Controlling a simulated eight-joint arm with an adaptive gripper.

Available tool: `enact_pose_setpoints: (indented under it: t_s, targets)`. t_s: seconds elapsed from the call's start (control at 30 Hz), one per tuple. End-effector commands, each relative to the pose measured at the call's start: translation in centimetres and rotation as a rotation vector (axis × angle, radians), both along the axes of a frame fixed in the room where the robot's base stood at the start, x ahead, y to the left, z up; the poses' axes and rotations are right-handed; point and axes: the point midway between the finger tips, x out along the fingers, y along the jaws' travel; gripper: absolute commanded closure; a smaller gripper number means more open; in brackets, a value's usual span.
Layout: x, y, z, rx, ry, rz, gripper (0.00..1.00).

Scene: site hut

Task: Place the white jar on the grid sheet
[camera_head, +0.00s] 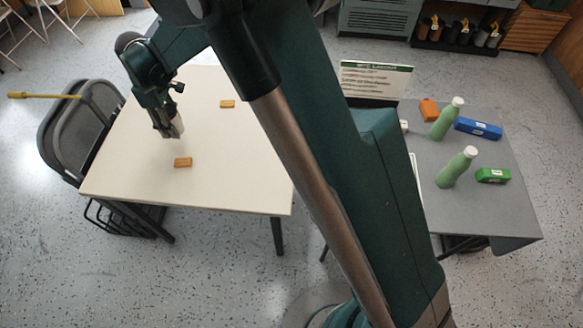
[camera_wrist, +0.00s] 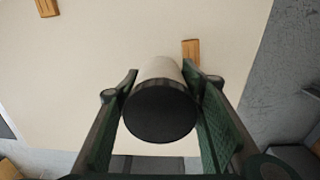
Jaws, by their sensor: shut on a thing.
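The white jar (camera_wrist: 162,70) is in my gripper (camera_wrist: 163,100), between its two green-padded fingers, with its dark round end facing the wrist camera. In the head view, my gripper (camera_head: 168,130) is over the cream table (camera_head: 235,185), with a pale part of the jar (camera_head: 178,127) showing at the fingertips. It appears to be above the tabletop, though the gap is hard to judge. No grid sheet can be made out. A thin pale edge (camera_head: 415,172) on the grey table, beside my arm, is mostly hidden, so I cannot tell what it is.
Two small wooden blocks (camera_head: 183,162) (camera_head: 227,104) lie on the cream table.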

Motion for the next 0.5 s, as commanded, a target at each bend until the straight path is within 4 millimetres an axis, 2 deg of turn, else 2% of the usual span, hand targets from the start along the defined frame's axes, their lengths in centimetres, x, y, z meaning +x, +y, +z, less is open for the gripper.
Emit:
enact_pose_setpoints:
  t_s: [0.03,0.2,0.5]
  targets:
    - [1.0,-1.7,0.1,0.0,0.0,-0.024,0.79]
    - [3.4,-6.8,0.3,0.0,0.0,-0.095,0.79]
    - [6.7,-15.8,0.6,0.0,0.0,-0.222,0.79]
